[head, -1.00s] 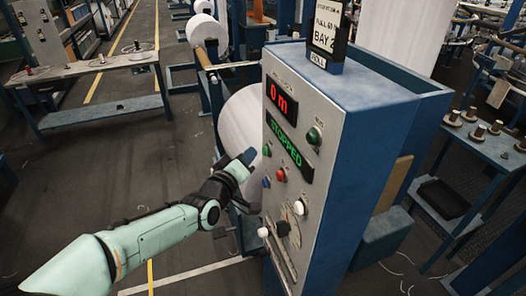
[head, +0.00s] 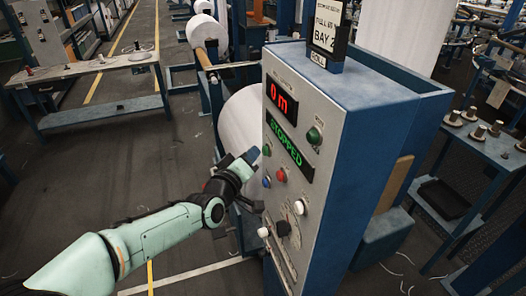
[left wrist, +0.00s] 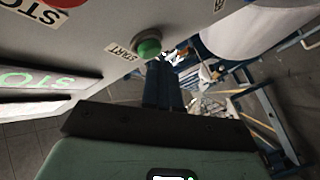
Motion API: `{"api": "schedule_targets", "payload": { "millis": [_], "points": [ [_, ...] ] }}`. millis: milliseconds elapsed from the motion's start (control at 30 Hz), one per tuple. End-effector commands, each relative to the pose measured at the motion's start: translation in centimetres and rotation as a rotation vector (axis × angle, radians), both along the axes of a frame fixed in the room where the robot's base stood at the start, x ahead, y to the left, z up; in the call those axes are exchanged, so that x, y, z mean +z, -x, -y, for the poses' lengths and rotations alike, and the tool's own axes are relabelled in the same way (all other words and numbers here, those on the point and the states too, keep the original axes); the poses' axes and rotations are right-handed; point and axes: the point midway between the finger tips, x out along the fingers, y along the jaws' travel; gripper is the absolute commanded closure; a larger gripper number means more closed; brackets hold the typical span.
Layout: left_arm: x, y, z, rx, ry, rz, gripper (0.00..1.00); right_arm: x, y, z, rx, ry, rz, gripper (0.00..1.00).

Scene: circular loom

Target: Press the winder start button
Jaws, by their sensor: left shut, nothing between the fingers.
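The green start button (left wrist: 149,47), labelled START, sits on the grey control panel face (left wrist: 100,25) in the left wrist view. In the head view it shows as a small green button (head: 266,150) at the panel's left edge. My left gripper (head: 251,155) is shut and empty, its fingertips just left of that button. In the left wrist view the closed dark blue fingers (left wrist: 160,70) end right by the button; I cannot tell whether they touch it. The panel display (head: 289,146) reads STOPPED in green, and the red display (head: 281,106) reads 0 m. My right gripper is out of view.
Below the start button are a red button (head: 281,174) and a blue button (head: 267,182), with a white knob (head: 299,207) and a black knob (head: 283,228) lower. A green lamp (head: 314,135) is at right. A white roll (head: 240,125) stands behind my gripper.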

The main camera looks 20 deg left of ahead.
Motion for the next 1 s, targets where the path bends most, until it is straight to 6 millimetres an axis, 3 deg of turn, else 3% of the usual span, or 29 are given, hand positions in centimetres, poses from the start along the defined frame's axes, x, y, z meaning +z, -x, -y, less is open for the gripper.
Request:
{"api": "schedule_targets", "payload": {
  "millis": [1000],
  "points": [
    [0.01,-0.59,0.82,-0.001,0.0,0.001,1.0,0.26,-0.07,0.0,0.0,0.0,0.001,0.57]
  ]
}}
